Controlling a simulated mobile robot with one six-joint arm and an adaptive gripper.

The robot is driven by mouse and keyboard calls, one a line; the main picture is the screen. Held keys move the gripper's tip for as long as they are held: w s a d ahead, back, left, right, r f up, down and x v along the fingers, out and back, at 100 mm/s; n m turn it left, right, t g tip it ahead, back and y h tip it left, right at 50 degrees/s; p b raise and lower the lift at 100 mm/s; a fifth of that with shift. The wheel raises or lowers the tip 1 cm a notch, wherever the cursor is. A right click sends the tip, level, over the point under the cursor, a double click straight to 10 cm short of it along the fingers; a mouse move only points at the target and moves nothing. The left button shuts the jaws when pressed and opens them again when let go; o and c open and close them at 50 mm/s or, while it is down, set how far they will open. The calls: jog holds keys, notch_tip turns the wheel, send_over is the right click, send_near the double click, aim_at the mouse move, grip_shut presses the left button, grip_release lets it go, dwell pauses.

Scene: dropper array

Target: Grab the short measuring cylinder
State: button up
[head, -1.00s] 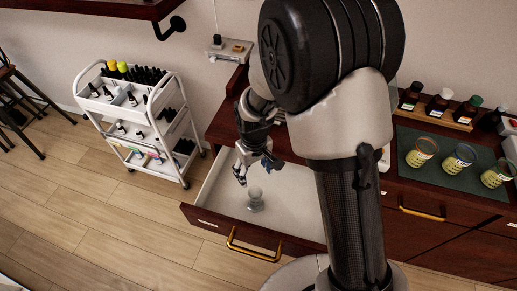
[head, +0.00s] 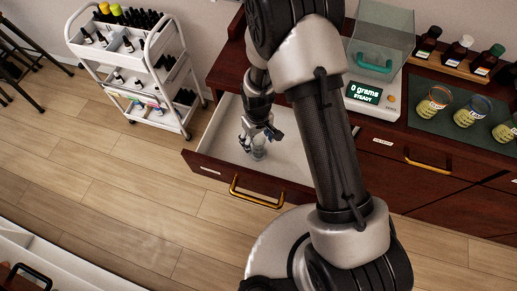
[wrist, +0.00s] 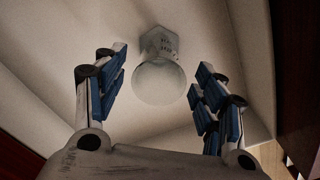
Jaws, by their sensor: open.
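The short measuring cylinder (head: 258,150) is a small clear glass piece in the open white-lined drawer (head: 222,130). In the wrist view the glass (wrist: 158,80) has a round part facing me and a faceted base beyond it. My gripper (head: 258,136) is down in the drawer, right at the glass in the head view. In the wrist view my gripper (wrist: 160,95) is open, with its blue-padded fingers on either side of the glass and gaps to both. No contact shows. Part of the drawer is hidden behind my arm.
The drawer's front with its gold handle (head: 258,192) and its side walls surround my gripper. A scale (head: 372,95) reading 0 grams stands on the counter to the right, near several jars (head: 433,102). A white cart (head: 135,60) stands to the left. The floor between is clear.

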notch_tip(320, 180, down, 5)
jog(key=shift+d+f+b, duration=0.1)
jog(key=shift+d+b, duration=0.05)
jog(key=shift+b, duration=0.9)
jog(key=shift+s, duration=0.1)
jog(key=shift+c, duration=0.4)
jog(key=c, duration=1.4)
jog(key=shift+r, duration=0.2)
